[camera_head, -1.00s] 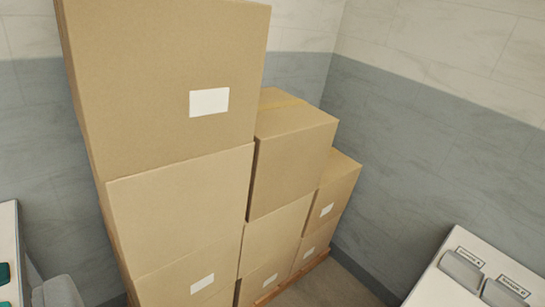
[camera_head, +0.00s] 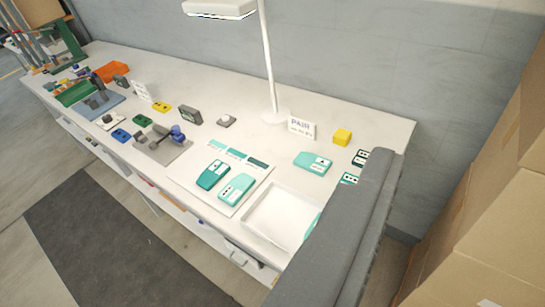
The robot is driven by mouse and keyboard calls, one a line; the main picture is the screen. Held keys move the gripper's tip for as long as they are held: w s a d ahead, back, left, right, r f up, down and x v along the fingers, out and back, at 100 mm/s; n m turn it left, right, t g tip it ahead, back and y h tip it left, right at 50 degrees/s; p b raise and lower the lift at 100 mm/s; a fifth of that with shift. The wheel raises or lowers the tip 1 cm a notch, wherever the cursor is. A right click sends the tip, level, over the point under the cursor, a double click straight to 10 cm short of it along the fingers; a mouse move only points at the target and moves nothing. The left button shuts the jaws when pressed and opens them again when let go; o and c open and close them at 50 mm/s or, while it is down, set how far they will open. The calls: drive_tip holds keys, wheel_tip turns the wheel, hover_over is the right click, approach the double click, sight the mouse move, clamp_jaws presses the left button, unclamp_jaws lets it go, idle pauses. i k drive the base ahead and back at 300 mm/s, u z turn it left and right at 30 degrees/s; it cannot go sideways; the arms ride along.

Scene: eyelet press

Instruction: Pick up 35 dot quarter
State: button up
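Several teal blocks with pale labels are on the white bench. A darker teal block (camera_head: 212,174) and a lighter one (camera_head: 237,188) lie side by side on a white board (camera_head: 186,179). Another light teal block (camera_head: 313,163) lies right of them. Two small dark-and-white dotted pieces (camera_head: 361,157) (camera_head: 349,179) are near the bench's right end. A teal edge (camera_head: 313,226) shows beside the tray, mostly hidden. The labels are too small to read, so I cannot tell which is the 35 dot quarter. My gripper is not in view.
A white tray (camera_head: 252,221) sits at the bench's front. A long grey shape (camera_head: 345,235) covers the right end. A lamp (camera_head: 268,70), PAIR sign (camera_head: 301,128) and yellow block (camera_head: 342,137) stand behind. Cardboard boxes (camera_head: 500,235) rise at right. Floor lies open at left.

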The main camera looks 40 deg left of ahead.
sight(238, 186)
drive_tip(key=u, duration=1.15)
drive_tip(key=i, duration=0.4)
drive_tip(key=u, duration=0.95)
